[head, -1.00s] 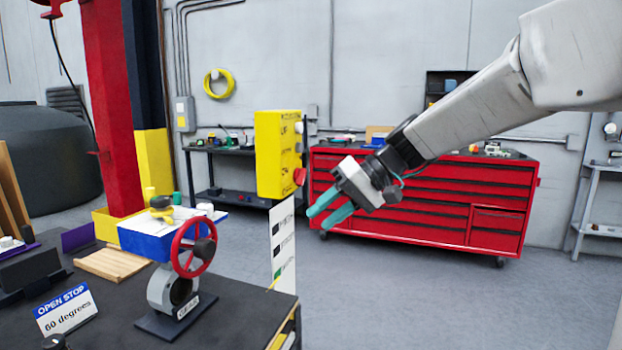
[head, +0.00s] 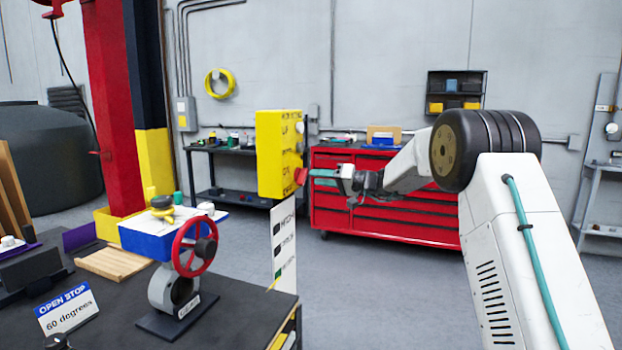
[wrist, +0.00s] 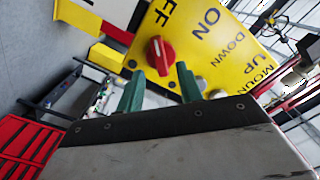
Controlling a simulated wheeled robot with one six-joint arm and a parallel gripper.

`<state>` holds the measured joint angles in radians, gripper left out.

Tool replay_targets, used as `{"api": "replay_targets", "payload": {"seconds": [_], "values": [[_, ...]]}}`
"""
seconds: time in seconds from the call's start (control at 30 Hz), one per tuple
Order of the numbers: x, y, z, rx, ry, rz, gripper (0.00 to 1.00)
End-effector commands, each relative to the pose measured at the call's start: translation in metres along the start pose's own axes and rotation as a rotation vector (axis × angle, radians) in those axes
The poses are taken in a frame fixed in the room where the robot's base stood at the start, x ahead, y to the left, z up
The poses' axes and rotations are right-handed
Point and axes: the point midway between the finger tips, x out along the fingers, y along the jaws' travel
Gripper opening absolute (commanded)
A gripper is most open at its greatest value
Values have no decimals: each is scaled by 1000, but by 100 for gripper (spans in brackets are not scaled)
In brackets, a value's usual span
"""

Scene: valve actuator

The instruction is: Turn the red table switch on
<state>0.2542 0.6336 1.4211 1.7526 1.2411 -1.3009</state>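The red switch (head: 301,175) is a round knob low on the right-hand face of a yellow control box (head: 277,154). In the wrist view the red switch (wrist: 160,53) has a pale pointer line and sits below "ON" and partly cut-off "FF" lettering. The pointer appears nearer the "FF" side, but its exact setting is hard to tell. My gripper (head: 312,177) faces the switch from the right, very close to it. In the wrist view its green fingers (wrist: 157,75) are apart, with the knob just beyond the gap between them. Contact cannot be judged.
A dark table (head: 225,312) at front left carries a red handwheel valve (head: 195,247) and an "OPEN STOP" sign (head: 66,308). A white labelled panel (head: 284,250) stands below the box. A red tool cabinet (head: 400,215) stands behind my arm. Floor between is clear.

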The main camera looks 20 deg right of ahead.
Motion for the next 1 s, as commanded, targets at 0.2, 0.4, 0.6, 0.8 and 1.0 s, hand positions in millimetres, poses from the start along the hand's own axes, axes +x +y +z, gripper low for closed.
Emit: {"api": "replay_targets", "payload": {"seconds": [0.2,0.4,0.6,0.8,1.0], "values": [[28,0,0,1,-2,-1,36],[34,-1,0,2,-1,0,36],[34,-1,0,1,-1,0,25],[34,-1,0,1,-1,0,0],[33,0,0,15,-1,1,0]]}}
